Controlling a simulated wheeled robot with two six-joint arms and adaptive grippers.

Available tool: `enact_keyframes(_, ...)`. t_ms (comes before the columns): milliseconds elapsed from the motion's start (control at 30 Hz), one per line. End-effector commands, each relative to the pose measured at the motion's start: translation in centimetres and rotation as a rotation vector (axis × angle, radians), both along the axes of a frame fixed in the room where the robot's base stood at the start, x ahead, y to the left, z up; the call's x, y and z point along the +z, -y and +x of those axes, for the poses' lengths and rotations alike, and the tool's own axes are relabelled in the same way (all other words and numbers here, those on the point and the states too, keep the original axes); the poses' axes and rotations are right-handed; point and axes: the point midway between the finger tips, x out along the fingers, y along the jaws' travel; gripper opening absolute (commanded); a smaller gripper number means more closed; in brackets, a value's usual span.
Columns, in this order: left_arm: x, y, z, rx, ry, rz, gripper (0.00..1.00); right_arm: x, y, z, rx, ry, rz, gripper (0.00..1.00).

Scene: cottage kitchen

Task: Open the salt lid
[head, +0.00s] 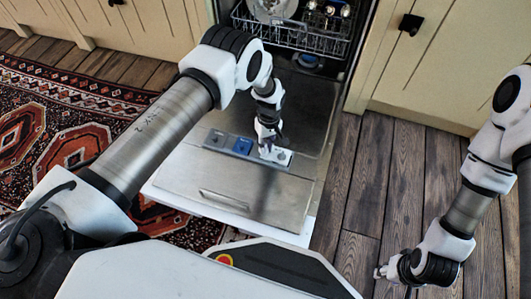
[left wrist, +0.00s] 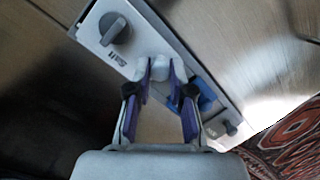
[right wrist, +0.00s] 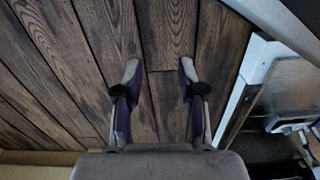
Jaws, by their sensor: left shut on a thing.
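A pale dispenser panel (head: 228,151) lies on the inside of the lowered dishwasher door. In the left wrist view, a dark grey round knob (left wrist: 116,31) with a raised grip sits at the panel's upper left, beside a label that seems to read "Salt". My left gripper (head: 267,151) reaches down to the panel. In the left wrist view, its fingertips (left wrist: 162,70) are shut on a small white tab (left wrist: 161,66) between the knob and a blue part (left wrist: 205,96); the knob is apart from the fingers. My right gripper (right wrist: 157,75) is open and empty above the wooden floor.
The dishwasher door (head: 255,190) lies flat, with a loaded rack (head: 290,33) behind it. A patterned red rug (head: 60,140) is at the left. Cream cabinets (head: 440,65) stand at the back. The wooden floor (head: 390,180) right of the door is clear.

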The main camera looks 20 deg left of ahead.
Motion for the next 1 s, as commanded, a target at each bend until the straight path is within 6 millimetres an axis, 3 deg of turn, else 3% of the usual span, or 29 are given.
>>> enact_keyframes(33,-1.2,0.0,0.4,0.000,-0.029,-0.001,0.00,-2.4,0.0,0.0,0.000,0.000,0.000,0.40)
enact_keyframes(100,-1.1,0.0,0.7,-0.001,-0.081,-0.002,0.00,-4.2,0.0,0.0,0.000,0.000,0.000,0.40)
enact_keyframes(500,-0.3,0.0,2.0,0.000,-0.339,-0.003,0.00,-13.1,0.2,0.6,-0.012,0.017,-0.004,0.40)
enact_keyframes(700,0.4,0.0,2.3,0.000,-0.401,-0.002,0.00,-15.2,0.2,1.6,0.003,0.043,-0.008,0.40)
enact_keyframes(1000,1.0,0.0,2.3,0.000,-0.423,-0.002,0.00,-15.5,0.2,1.9,0.006,0.051,-0.009,0.40)
